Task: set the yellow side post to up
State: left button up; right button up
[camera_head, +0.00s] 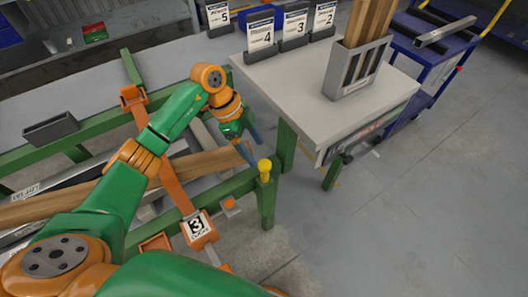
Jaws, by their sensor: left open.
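The yellow side post (265,170) is a short yellow piece with a rounded head. It stands upright at the top of a green leg at the right end of the runout table's green frame (267,205). My left gripper (251,145) points down just above and slightly left of the post, with its two blue fingers apart and nothing between them. I cannot tell whether a finger touches the post. My right gripper is not in view.
Wooden beams (205,162) lie on the runout table left of the post. An orange arm with a "3" label (198,227) is nearby. A grey table (290,85) with a slotted holder (356,68) stands right of the post. Open floor lies at lower right.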

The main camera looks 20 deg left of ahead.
aim_at(264, 164)
pick_arm(q)
jog(key=x, duration=0.5)
jog(key=shift+s+d, duration=0.15)
grip_shut()
dwell(1.1)
